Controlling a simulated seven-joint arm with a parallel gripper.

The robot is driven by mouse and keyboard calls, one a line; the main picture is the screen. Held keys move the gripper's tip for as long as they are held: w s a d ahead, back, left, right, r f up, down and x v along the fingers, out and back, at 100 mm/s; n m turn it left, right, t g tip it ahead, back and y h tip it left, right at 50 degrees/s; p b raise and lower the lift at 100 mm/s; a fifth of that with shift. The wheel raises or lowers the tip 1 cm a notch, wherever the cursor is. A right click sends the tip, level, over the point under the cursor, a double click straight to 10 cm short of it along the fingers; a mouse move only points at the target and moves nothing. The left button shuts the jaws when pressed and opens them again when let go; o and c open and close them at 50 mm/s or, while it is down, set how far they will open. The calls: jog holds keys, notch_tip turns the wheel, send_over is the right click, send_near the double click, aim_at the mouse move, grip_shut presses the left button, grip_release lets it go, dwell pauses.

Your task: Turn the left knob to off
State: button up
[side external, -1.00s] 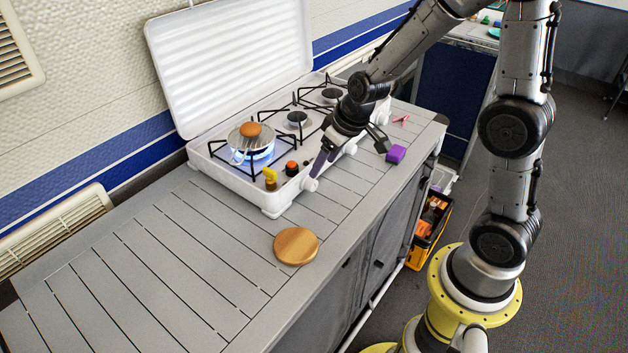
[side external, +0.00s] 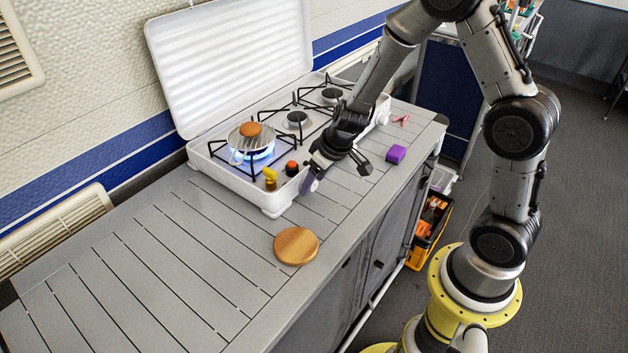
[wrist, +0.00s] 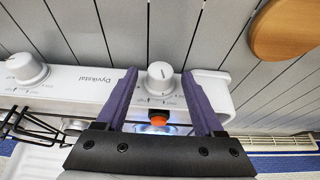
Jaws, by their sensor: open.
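In the wrist view the left knob (wrist: 160,76), round and white with a raised grip, lies between the two purple fingers of my gripper (wrist: 160,73). Gaps show on both sides of it, and I cannot tell how far the fingertips are from it in depth. In the side view my gripper (side external: 337,172) is open at the stove's front edge, and its near finger mostly hides the knob. The white stove (side external: 232,188) has a blue flame (side external: 262,154) lit at its left burner. A second white knob (wrist: 27,68) is left in the wrist view.
An orange-topped dark jar (side external: 291,168) and a yellow bottle (side external: 270,179) stand on the stove's front left. A brown round item sits on a grate over the flame. A wooden disc (side external: 296,246) and a purple block (side external: 396,154) lie on the grey counter (side external: 150,260).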

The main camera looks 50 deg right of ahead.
jog(key=shift+f, duration=0.2)
grip_shut()
dwell(0.4)
